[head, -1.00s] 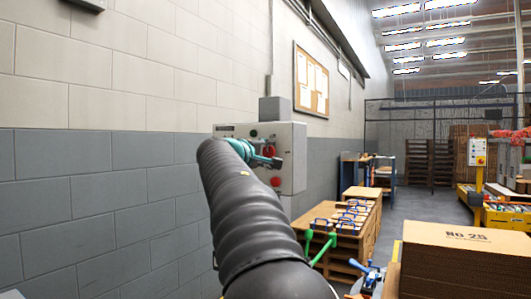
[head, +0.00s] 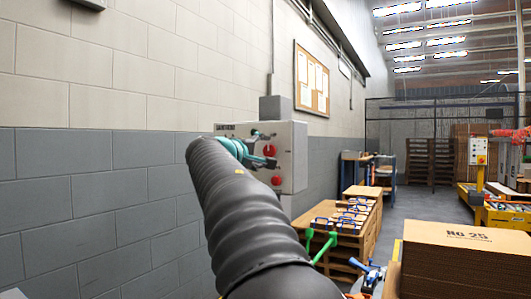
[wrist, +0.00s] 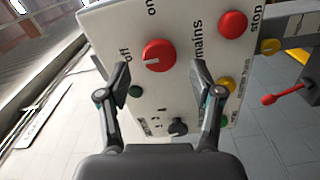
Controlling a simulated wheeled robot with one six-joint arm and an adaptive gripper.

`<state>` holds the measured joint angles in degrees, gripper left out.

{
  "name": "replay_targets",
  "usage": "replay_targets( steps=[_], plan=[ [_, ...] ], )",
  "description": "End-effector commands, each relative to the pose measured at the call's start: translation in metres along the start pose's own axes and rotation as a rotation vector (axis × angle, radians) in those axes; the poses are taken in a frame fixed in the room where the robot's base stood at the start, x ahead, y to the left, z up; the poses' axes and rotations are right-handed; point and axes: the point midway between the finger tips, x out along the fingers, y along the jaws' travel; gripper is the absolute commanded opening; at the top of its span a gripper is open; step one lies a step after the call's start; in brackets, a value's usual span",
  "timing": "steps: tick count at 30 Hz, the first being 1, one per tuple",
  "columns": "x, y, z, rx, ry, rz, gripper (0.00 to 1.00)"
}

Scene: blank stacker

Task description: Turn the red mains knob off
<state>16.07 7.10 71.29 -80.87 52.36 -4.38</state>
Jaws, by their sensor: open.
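The red mains knob (wrist: 159,55) is round, with a small white mark, on a pale control panel (wrist: 105,22). In the wrist view "on" is printed above it, "off" to its left and "mains" to its right. I cannot tell exactly which label the mark points to. My gripper (wrist: 160,76) is open and empty, its two fingertips spread to either side below the knob's centre, apart from it in the picture. In the head view the knob (head: 269,150) shows at the fingers' ends, and my arm hides part of the panel box (head: 292,165).
A red stop button (wrist: 232,24) sits right of the knob. A small green lamp (wrist: 136,91), a black selector (wrist: 178,127) and a yellow button (wrist: 226,84) are close to the fingers. A block wall (head: 90,160) runs along the left. Cartons (head: 465,255) stand at right.

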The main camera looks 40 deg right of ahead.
Motion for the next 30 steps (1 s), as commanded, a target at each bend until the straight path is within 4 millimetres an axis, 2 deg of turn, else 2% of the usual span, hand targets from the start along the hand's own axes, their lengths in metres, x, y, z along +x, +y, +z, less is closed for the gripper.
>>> replay_targets(
  steps=[1, 6, 12, 18, 30],
  plan=[
    [-0.013, 0.001, -0.001, 0.000, 0.004, 0.000, 0.66],
    [-0.046, 0.000, -0.001, 0.000, 0.003, 0.000, 0.66],
    [-0.075, 0.000, 0.000, 0.000, 0.002, -0.001, 0.66],
    [-0.087, 0.000, 0.000, 0.000, 0.000, 0.000, 0.66],
    [-0.088, 0.000, 0.001, -0.001, -0.001, 0.000, 0.66]
  ],
)
